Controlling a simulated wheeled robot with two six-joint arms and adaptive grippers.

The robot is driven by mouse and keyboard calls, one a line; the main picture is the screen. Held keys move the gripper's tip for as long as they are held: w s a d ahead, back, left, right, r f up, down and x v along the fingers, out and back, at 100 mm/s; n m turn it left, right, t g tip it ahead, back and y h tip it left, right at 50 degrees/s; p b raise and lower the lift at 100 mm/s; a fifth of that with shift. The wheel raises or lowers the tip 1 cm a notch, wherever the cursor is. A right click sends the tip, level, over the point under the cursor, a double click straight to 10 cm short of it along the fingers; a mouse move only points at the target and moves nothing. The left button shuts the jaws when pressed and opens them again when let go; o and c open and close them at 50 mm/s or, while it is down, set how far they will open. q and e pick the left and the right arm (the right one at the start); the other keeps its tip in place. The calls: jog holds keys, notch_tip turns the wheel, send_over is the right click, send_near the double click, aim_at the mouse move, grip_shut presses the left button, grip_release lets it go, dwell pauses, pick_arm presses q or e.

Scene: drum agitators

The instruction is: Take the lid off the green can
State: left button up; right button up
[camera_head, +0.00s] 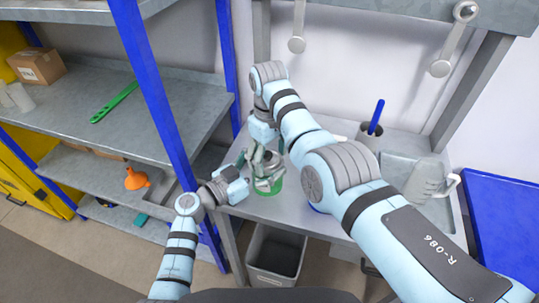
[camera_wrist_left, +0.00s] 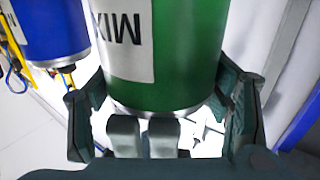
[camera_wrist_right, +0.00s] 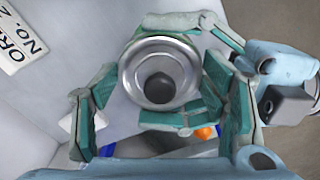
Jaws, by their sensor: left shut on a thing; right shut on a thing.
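The green can (camera_head: 267,187) stands on the grey bench, partly hidden by my grippers. Its green side and white label reading MIX fill the middle of the left wrist view (camera_wrist_left: 185,50). My left gripper (camera_head: 253,177) reaches it from the left, its fingers (camera_wrist_left: 165,110) closed around the can's side. The lid (camera_wrist_right: 160,80) shows from above as a round metal disc with a dark round knob in the middle. My right gripper (camera_wrist_right: 165,108) comes down from above, its fingers on either side of the lid. Whether the lid touches the can is hidden.
A blue can (camera_wrist_left: 52,30) stands beside the green one. A grey cup with a blue-handled tool (camera_head: 371,133), a grey jug (camera_head: 428,180) and a tray are on the bench's right. A grey bin (camera_head: 275,256) stands below. A blue post (camera_head: 165,110) rises at the left.

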aim_at(269, 155)
pick_arm(q)
jog(key=shift+s+f, duration=0.15)
jog(key=shift+f, duration=0.25)
pick_arm(e)
jog(key=shift+c, duration=0.6)
jog(key=shift+r, duration=1.1)
notch_tip(269, 155, up, 4)
jog(key=shift+r, duration=0.1)
pick_arm(q)
jog(key=o, duration=1.5)
jog(key=shift+o, duration=1.4)
jog(key=shift+w+r, duration=0.1)
jog(key=shift+w, duration=0.1)
pick_arm(e)
jog(key=shift+w+f, duration=0.1)
jog(key=shift+f, duration=0.1)
pick_arm(q)
jog(key=shift+r, duration=0.1)
